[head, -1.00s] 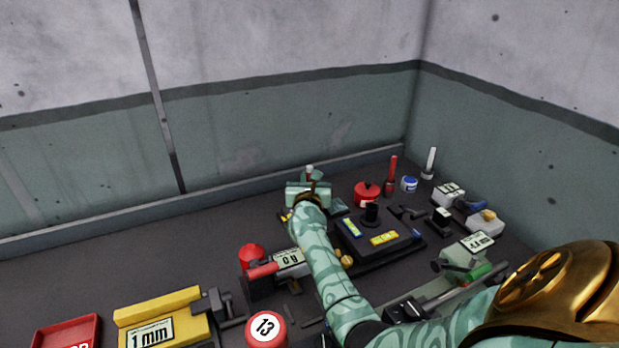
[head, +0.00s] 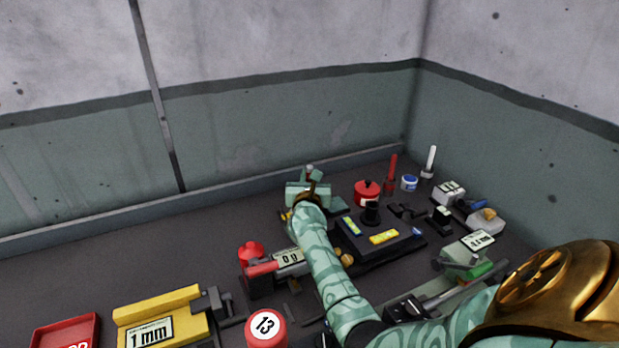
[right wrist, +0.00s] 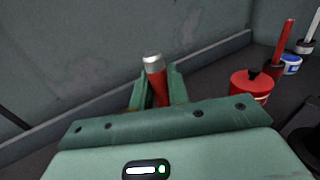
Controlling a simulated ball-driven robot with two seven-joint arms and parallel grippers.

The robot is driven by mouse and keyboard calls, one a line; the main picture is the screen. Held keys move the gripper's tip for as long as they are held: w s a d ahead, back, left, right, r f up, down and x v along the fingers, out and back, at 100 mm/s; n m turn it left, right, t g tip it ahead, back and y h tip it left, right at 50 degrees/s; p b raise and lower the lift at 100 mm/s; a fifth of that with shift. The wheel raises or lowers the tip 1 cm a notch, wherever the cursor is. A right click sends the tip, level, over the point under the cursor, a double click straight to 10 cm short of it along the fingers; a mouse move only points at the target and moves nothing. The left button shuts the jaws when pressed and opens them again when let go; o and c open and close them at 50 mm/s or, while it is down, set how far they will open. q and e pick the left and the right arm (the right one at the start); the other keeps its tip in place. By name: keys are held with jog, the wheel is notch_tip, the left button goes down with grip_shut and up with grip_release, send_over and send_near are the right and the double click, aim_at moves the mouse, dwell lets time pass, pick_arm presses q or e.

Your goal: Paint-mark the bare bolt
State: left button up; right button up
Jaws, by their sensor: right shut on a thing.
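My right gripper (head: 309,176) is at the far side of the bench, near the back wall. In the right wrist view its jaws (right wrist: 157,92) are shut on a red stick (right wrist: 158,88) with a grey end, perhaps the paint marker. The stick's top (head: 309,168) shows just above the jaws in the head view, and its lower part is hidden by the gripper. I cannot make out the bare bolt in either view. My left gripper is not in view.
Right of my gripper are a red pot (head: 367,193), a red upright stick (head: 391,172), a blue-white jar (head: 409,183) and a black box (head: 365,245) with yellow labels. A yellow 1 mm block (head: 160,312) and red tray (head: 66,335) stand front left. The back left bench is clear.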

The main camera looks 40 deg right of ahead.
aim_at(310, 167)
jog(key=shift+r+p, duration=2.25)
jog(key=shift+r, duration=0.35)
jog(key=shift+f, duration=0.1)
jog(key=shift+f, duration=0.1)
